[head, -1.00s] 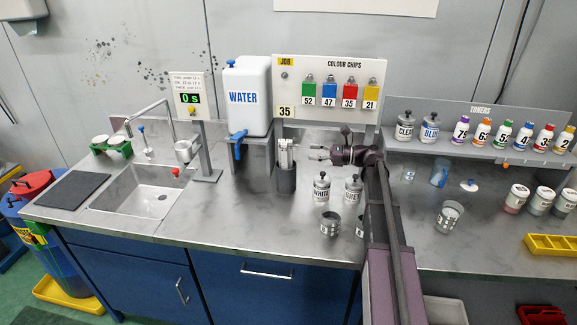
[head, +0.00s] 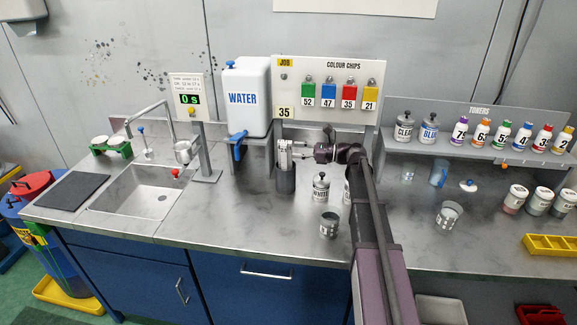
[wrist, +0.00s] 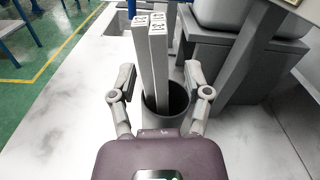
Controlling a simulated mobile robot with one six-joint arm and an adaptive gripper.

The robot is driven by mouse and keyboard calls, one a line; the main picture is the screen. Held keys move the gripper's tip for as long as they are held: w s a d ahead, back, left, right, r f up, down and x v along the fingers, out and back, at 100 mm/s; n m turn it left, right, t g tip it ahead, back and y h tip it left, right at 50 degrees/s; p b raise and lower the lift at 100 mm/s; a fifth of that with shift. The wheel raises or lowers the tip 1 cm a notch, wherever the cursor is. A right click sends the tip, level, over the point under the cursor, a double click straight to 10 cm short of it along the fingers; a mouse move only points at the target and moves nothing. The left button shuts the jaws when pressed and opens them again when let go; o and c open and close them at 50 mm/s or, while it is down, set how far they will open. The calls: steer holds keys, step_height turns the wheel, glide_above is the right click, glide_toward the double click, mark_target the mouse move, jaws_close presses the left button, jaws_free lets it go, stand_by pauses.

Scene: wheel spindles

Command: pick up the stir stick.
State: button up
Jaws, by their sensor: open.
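Several pale stir sticks (head: 284,155) stand upright in a dark round holder (head: 286,184) on the counter, below the colour chip board. In the wrist view the sticks (wrist: 158,60) show number labels on their top ends and lean a little in the holder (wrist: 178,98). My gripper (head: 297,152) is at the sticks' right side in the head view. In the wrist view my gripper (wrist: 160,76) is open, one finger on each side of the sticks. I cannot tell whether either finger touches them.
The water tank (head: 246,97) on its stand (head: 252,160) is left of the holder. A white-labelled can (head: 321,188) and a grey cup (head: 329,225) stand to the right, near my arm. The front counter left of them is clear.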

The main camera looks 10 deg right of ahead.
steer(key=shift+w+a, duration=0.2)
steer(key=shift+a, duration=0.35)
jaws_close()
